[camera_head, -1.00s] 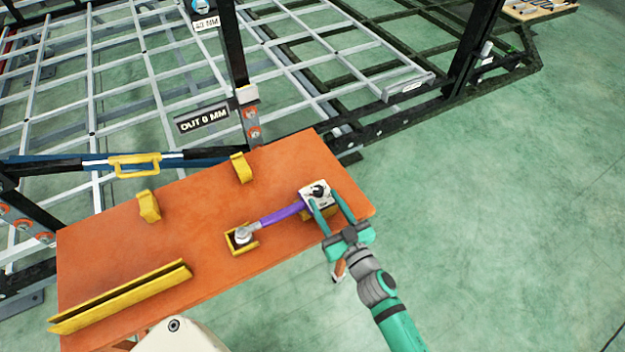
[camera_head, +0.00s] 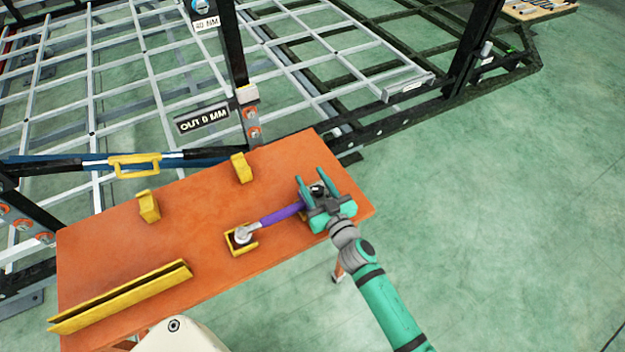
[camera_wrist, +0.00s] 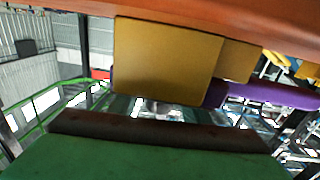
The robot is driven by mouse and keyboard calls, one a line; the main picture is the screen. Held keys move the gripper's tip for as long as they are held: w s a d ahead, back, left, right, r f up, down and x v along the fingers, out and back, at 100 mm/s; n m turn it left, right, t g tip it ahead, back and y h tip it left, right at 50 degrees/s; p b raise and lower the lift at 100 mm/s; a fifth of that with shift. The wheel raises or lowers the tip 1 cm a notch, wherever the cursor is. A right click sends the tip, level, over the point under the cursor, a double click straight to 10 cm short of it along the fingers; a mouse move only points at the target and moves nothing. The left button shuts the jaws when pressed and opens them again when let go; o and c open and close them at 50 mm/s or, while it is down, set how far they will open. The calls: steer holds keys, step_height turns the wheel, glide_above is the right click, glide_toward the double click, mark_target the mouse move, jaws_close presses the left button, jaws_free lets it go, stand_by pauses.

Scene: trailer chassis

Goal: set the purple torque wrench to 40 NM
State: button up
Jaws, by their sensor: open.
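The purple torque wrench (camera_head: 282,214) lies on the orange table (camera_head: 205,220). Its silver head sits in a yellow cradle (camera_head: 232,249) at the left, and its handle runs up to the right. The handle's right end and the dial there are mostly hidden by my gripper. My gripper (camera_head: 313,176) is open, its two teal fingers spread above that end and pointing away from my body. In the wrist view, a yellow block (camera_wrist: 168,62) stands close in front of a finger, and the purple handle (camera_wrist: 270,95) passes behind it.
A long yellow channel (camera_head: 120,297) and two small yellow brackets (camera_head: 148,206) (camera_head: 241,168) stand on the table. Green floor to the right is clear.

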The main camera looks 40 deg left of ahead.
steer(key=c, duration=1)
steer(key=shift+c, duration=0.2)
steer(key=shift+t, duration=0.3)
steer(key=shift+w+d+f+m+t+h, duration=0.1)
steer(key=shift+w+d+m+t+h, duration=0.1)
steer(key=shift+m+t+h, duration=0.5)
steer(key=shift+w+d+m+t+h, duration=0.15)
steer(key=shift+m+t+h, duration=0.35)
steer(key=shift+m+t, duration=0.3)
steer(key=shift+a, duration=0.1)
steer(key=o, duration=1)
steer(key=shift+o, duration=0.2)
